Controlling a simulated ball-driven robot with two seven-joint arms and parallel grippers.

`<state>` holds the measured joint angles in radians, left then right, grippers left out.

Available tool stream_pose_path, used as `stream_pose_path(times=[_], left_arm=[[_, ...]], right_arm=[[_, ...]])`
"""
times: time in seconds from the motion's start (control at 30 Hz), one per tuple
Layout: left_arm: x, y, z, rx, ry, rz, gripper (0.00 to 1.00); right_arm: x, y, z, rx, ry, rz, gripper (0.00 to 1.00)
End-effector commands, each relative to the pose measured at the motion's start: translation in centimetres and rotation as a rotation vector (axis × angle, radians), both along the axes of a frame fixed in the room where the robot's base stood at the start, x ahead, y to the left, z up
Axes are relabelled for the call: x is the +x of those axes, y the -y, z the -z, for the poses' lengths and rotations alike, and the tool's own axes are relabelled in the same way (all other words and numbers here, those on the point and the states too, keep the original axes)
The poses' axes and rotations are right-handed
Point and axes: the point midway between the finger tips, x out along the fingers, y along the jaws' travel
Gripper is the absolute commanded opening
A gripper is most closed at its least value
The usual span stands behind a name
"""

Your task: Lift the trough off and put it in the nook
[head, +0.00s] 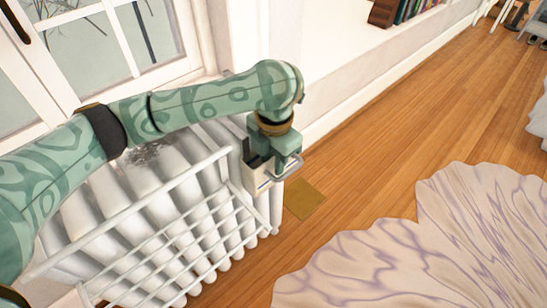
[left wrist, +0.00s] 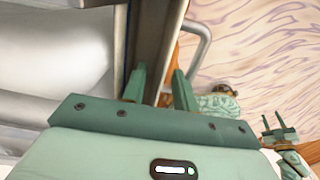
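The trough (head: 257,176) is a narrow pale box with a dark opening. It is at the near right end of the white radiator (head: 150,208), tight against it. My left gripper (head: 274,163) reaches down over it. In the left wrist view its two green fingers (left wrist: 160,85) stand on either side of the trough's grey and brown part (left wrist: 157,45), with little or no gap, and look shut on it. Beside it is a bent grey bar (left wrist: 201,45). My right gripper (left wrist: 279,126) shows small in the left wrist view, fingers apart and empty. I cannot make out the nook for certain.
A flat yellow-brown square (head: 302,200) lies on the wooden floor right of the radiator. A white and purple rug (head: 420,255) covers the near right floor. A window (head: 100,45) is behind the radiator. Books (head: 410,10) stand at the top. Bare floor lies between.

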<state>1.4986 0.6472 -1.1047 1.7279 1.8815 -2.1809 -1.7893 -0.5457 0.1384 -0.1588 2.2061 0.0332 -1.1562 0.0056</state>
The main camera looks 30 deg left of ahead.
Motion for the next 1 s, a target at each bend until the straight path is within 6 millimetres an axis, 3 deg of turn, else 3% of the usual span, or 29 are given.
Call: stream_pose_path(times=[0.07, 0.17, 0.2, 1.0], left_arm=[[0.0, -0.01, -0.04, 0.0, 0.0, 0.0, 0.29], [-0.01, -0.01, -0.03, 0.0, 0.0, 0.0, 0.04], [0.0, -0.01, -0.03, 0.0, 0.0, 0.0, 0.0], [0.01, -0.05, 0.01, 0.002, 0.0, 0.0, 0.0]], right_arm=[[0.0, 0.0, -0.01, 0.0, 0.0, 0.0, 0.36], [-0.02, 0.01, 0.0, -0.001, -0.001, 0.0, 0.36], [-0.02, 0.0, 0.0, -0.001, -0.001, 0.0, 0.36], [-0.09, 0.03, 0.06, -0.001, -0.003, 0.001, 0.36]])
